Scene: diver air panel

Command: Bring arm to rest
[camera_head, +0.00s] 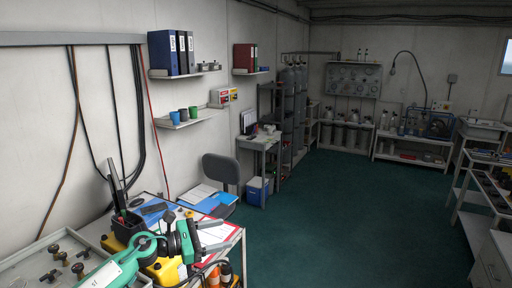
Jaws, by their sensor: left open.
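My left arm comes in from the lower left, in green and black. My left gripper (222,235) is at its end, over the right part of the near desk, with its two grey fingers spread apart and nothing seen between them. The fingers point right. A sheet of paper in a red frame (228,234) lies on the desk behind them. The height of the gripper above the desk is hard to tell. My right gripper does not show.
A grey panel with dark knobs (40,262) is at the lower left. A black pen holder (128,226), a yellow case (166,271) and orange bottles (213,276) are close to the arm. A chair (221,170) stands behind the desk. The green floor (350,225) is clear.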

